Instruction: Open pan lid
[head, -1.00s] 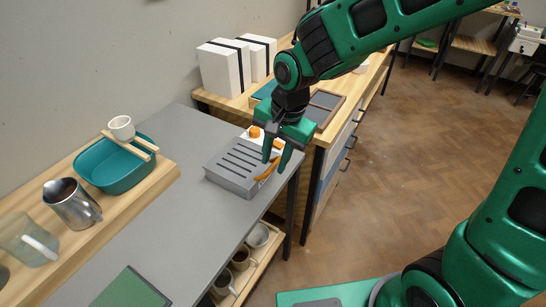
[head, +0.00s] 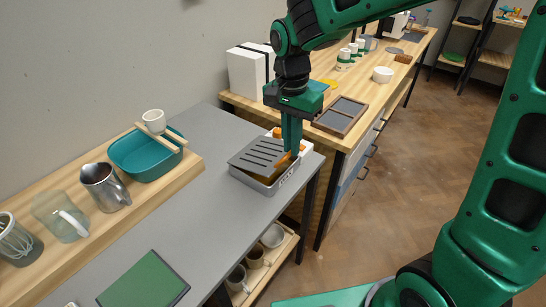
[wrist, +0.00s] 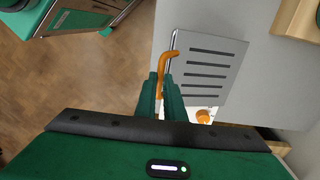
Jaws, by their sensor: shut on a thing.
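The pan (head: 290,180) is a grey box on the grey tabletop, near its right end in the head view. Its slotted grey lid (head: 254,153) is tilted up on the side toward my gripper, with a gap showing the inside. The lid fills the upper right of the wrist view (wrist: 206,66). My gripper (head: 291,149) points down at the lid's right edge and is shut on the orange handle (wrist: 170,58). In the wrist view the fingers (wrist: 160,98) close around the handle's lower end.
A white block with an orange knob (wrist: 203,116) stands beside the pan. A teal basin (head: 146,160), a metal pitcher (head: 104,187) and a glass jug (head: 60,216) stand on the wooden shelf at left. A green mat (head: 145,281) lies in front; the grey tabletop between is clear.

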